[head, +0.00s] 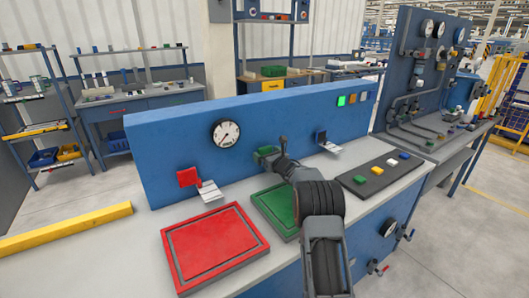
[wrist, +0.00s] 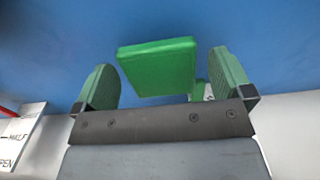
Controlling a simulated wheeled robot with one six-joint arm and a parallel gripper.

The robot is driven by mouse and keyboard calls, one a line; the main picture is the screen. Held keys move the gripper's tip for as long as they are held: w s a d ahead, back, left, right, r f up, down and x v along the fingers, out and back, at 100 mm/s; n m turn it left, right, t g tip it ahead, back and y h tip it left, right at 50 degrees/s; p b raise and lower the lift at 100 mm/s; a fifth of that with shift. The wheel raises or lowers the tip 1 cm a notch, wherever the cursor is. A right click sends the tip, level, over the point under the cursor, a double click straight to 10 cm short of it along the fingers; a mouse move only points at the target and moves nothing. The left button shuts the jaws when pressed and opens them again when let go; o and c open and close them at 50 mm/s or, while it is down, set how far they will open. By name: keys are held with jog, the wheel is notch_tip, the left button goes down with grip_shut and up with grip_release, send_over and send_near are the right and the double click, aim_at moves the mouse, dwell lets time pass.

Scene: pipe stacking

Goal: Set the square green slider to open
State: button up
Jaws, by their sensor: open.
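The square green slider (wrist: 158,66) stands out from the blue panel in the wrist view. It sits between the two fingers of my gripper (wrist: 164,62), with a gap on each side. My gripper is open and does not hold it. In the head view the green slider (head: 264,151) is partly hidden by my gripper (head: 272,158), which is close to the panel. The green slider's label plate is not clearly visible, so its setting cannot be read.
A red square slider (head: 187,177) with a label plate (head: 209,191) is to the left on the blue panel (head: 165,135). A blue slider (head: 320,137) is to the right. A gauge (head: 226,133) is above. Red (head: 213,246) and green (head: 262,203) trays lie on the bench.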

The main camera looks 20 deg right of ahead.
jog(key=shift+w+a, duration=0.2)
jog(key=shift+w, duration=0.6)
